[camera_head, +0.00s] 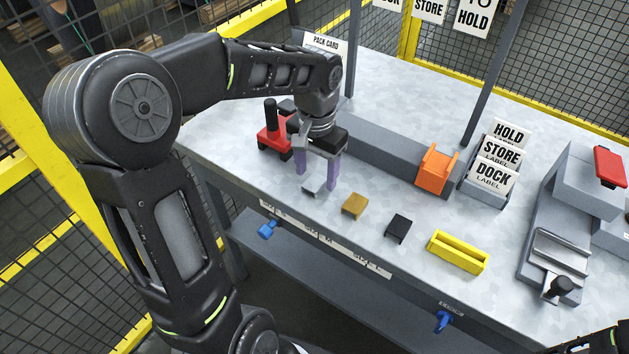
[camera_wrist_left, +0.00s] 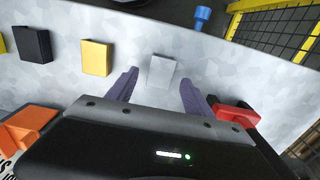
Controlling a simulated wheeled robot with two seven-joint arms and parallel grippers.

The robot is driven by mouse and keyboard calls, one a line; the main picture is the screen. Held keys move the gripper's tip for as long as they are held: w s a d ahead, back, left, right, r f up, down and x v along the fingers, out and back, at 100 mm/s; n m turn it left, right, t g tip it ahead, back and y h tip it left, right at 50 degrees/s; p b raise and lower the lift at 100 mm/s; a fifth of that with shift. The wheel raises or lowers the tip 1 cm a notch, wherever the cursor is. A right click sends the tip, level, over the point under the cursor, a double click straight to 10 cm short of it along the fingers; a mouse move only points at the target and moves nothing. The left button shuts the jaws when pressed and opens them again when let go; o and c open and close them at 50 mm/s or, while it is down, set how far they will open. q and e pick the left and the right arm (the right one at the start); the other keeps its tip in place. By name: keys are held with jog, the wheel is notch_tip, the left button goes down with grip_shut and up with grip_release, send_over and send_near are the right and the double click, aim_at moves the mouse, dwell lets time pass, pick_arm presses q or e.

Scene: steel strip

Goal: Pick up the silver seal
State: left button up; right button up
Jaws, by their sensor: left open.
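The silver seal (camera_head: 315,187) is a small pale grey piece on the steel table near its front edge. In the left wrist view the silver seal (camera_wrist_left: 161,71) lies flat, just beyond and between the two fingertips. My left gripper (camera_head: 317,178) has purple fingers pointing down, open and empty, close over the table by the seal. The open fingers also show in the left wrist view (camera_wrist_left: 160,80), apart from each other with nothing between their pads. I cannot tell the exact height of the tips. My right gripper is not clearly in view; only a dark arm part shows at the lower right corner.
A gold seal (camera_head: 355,206) and a black seal (camera_head: 398,228) lie to the right in a row, then a yellow block (camera_head: 457,252). A red tool (camera_head: 273,138) stands close left of the gripper. An orange piece (camera_head: 436,168) and label cards (camera_head: 492,177) stand behind.

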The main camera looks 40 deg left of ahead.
pick_arm(q)
jog(key=shift+f, duration=0.75)
jog(key=shift+c, duration=0.2)
grip_shut()
